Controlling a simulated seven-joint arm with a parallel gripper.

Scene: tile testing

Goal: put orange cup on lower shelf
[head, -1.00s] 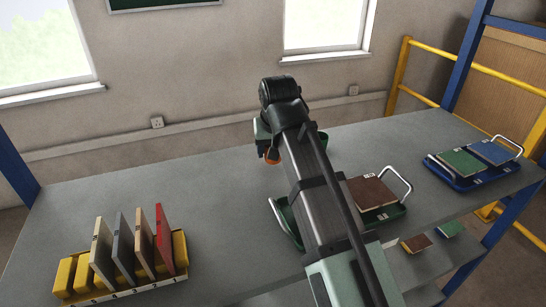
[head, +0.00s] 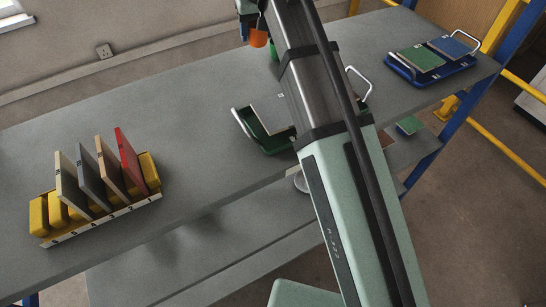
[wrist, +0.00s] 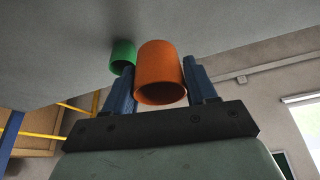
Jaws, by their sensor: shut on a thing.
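The orange cup (head: 259,38) shows at the top of the head view, beside my arm and over the far part of the table. In the wrist view, the orange cup (wrist: 160,65) sits between the blue fingers of my gripper (wrist: 161,82), which is shut on it. It appears clear of the tabletop. A green cup (wrist: 123,54) stands on the table behind it, and a sliver of green shows beside my arm in the head view. The lower shelf (head: 225,250) runs below the table's front edge; its right part is largely hidden by my arm.
A yellow rack (head: 100,215) with several upright tiles stands on the table (head: 190,150) at left. A green tray (head: 262,138) with wire handles is partly behind my arm. A blue tray (head: 430,72) with green and blue tiles is at right. The visible left part of the shelf is bare.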

